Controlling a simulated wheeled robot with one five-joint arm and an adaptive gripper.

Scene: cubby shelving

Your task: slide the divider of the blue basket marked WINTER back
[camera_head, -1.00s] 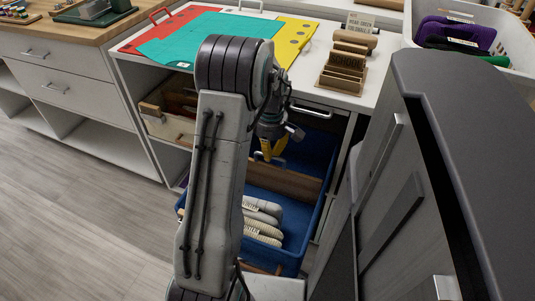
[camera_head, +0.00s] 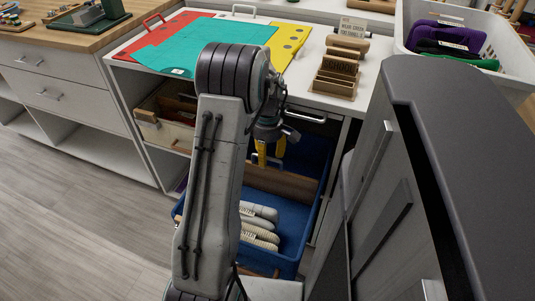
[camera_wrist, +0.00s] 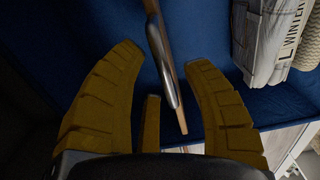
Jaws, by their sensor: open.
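The blue basket (camera_head: 293,218) sits pulled out under the white counter, with rolled light goods (camera_head: 259,225) in its front part. A brown wooden divider (camera_head: 290,184) stands across the basket behind these goods. In the wrist view the divider (camera_wrist: 164,62) shows nearly edge-on, running down between the spread yellow fingers. The WINTER label (camera_wrist: 290,35) is on a light padded item at the upper right there. My gripper (camera_head: 271,152) is open over the back part of the basket, by the divider. In the wrist view my gripper (camera_wrist: 162,58) has a finger on either side of the divider; contact is unclear.
The counter above holds a teal sheet (camera_head: 210,45) and a wooden card holder (camera_head: 337,75). A grey cabinet-like body (camera_head: 440,180) stands close on the right. Open floor (camera_head: 80,220) lies to the left.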

